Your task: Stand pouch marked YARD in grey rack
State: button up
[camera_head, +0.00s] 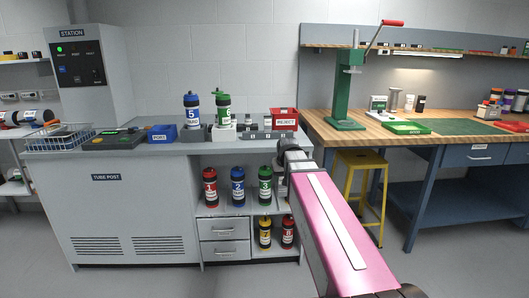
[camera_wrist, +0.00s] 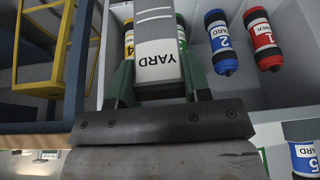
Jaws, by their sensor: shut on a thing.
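The pouch marked YARD (camera_wrist: 157,48) is grey and white with YARD printed on it. It sits between the green fingers of my gripper (camera_wrist: 158,78) in the wrist view, and my gripper is shut on it. Its far end runs out of the top of that view. In the head view my arm reaches toward the shelf cabinet, and the pouch cannot be made out there.
A blue tube (camera_head: 238,187) and a red tube (camera_head: 210,187) stand on the open shelf with others. A red REJECT bin (camera_head: 284,119), a blue bin (camera_head: 162,134) and a wire basket (camera_head: 60,138) are on the counter. A yellow stool (camera_head: 361,185) stands right of my arm.

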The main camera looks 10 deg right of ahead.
aim_at(253, 137)
jog(key=j+z, duration=0.2)
jog(key=z, duration=0.25)
jog(key=j+z, duration=0.25)
jog(key=z, duration=0.2)
jog(key=j+z, duration=0.15)
jog(key=j, duration=0.3)
jog(key=k+j+z, duration=0.1)
jog(key=j, duration=0.35)
jog(key=j+z, duration=0.15)
jog(key=j, duration=0.25)
jog(key=k+j+z, duration=0.15)
jog(key=j, duration=0.3)
jog(key=k+j+z, duration=0.1)
jog(key=j, duration=0.3)
